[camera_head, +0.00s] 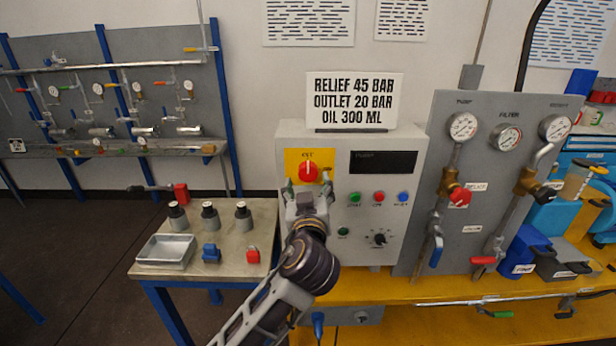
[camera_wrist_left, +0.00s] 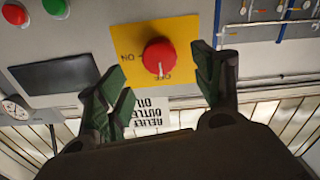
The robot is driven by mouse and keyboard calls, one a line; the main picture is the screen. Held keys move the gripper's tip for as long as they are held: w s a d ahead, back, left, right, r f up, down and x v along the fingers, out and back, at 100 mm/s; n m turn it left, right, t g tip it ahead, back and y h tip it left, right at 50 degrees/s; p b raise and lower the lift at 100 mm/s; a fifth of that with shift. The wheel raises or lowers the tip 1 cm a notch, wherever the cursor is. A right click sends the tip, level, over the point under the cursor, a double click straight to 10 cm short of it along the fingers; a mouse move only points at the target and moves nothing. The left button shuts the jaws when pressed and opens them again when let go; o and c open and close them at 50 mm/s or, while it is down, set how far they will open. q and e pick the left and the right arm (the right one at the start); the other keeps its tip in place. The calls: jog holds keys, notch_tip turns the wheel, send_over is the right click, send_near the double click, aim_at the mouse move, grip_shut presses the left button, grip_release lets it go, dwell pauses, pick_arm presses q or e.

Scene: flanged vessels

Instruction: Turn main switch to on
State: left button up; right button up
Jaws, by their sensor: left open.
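The main switch is a round red knob (camera_head: 308,172) on a yellow plate (camera_head: 291,156), at the upper left of the grey control box (camera_head: 335,250). The knob also shows in the left wrist view (camera_wrist_left: 158,58), where the picture is upside down. Its white mark points toward the word OFF; ON is printed to one side. My left gripper (camera_head: 307,188) is open in front of the knob. In the left wrist view its green-padded fingers (camera_wrist_left: 157,78) stand on either side of the knob, with visible gaps. My right gripper is not in view.
The box carries a dark display (camera_head: 383,162), several coloured buttons and a small black dial (camera_head: 379,238). A sign (camera_head: 353,100) stands on top. A gauge panel (camera_head: 483,215) is to the right. A side table (camera_head: 150,267) with weights and a tray is to the left.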

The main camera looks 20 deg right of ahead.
aim_at(308, 175)
pick_arm(q)
jog(key=x, duration=0.2)
jog(key=shift+w+d, duration=0.1)
jog(key=shift+w, duration=0.3)
jog(key=shift+w+d, duration=0.1)
jog(key=shift+w, duration=0.2)
jog(key=shift+w+d+p, duration=0.15)
jog(key=shift+w+p, duration=0.2)
jog(key=shift+w, duration=0.4)
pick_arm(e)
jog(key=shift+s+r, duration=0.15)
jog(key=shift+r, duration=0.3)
